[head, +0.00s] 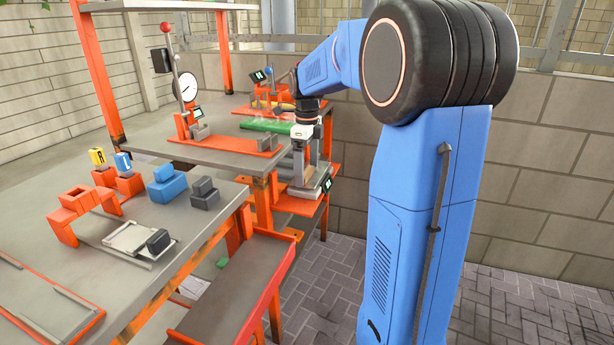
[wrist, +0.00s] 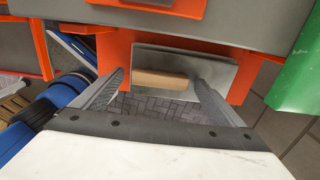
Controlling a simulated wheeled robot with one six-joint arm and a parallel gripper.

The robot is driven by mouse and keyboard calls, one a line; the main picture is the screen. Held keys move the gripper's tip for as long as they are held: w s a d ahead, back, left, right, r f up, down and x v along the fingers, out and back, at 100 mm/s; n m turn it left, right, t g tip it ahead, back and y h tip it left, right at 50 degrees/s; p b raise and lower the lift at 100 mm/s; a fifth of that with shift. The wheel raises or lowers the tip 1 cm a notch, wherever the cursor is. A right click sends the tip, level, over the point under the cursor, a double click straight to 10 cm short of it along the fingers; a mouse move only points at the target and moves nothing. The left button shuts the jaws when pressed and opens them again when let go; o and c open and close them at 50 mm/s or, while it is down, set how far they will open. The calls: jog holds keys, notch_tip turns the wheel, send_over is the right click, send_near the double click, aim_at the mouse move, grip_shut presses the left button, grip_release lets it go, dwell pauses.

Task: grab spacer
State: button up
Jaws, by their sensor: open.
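My gripper (wrist: 161,82) is open, with one ridged grey finger on each side of the block. Gaps show between the fingers and the block's ends, and whether they overlap in depth I cannot tell. In the head view my gripper (head: 302,156) points down beside the far bench, over a lower orange shelf.
Orange framing (wrist: 115,52) surrounds the plate. A green board (wrist: 301,75) is close on the right in the wrist view. In the head view, a dial gauge stand (head: 188,90) stands on the far bench, and blue (head: 168,184) and black (head: 204,193) blocks sit on the near bench.

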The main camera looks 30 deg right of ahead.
aim_at(307, 172)
jog(key=c, duration=1.1)
jog(key=shift+c, duration=0.2)
notch_tip(307, 172, up, 10)
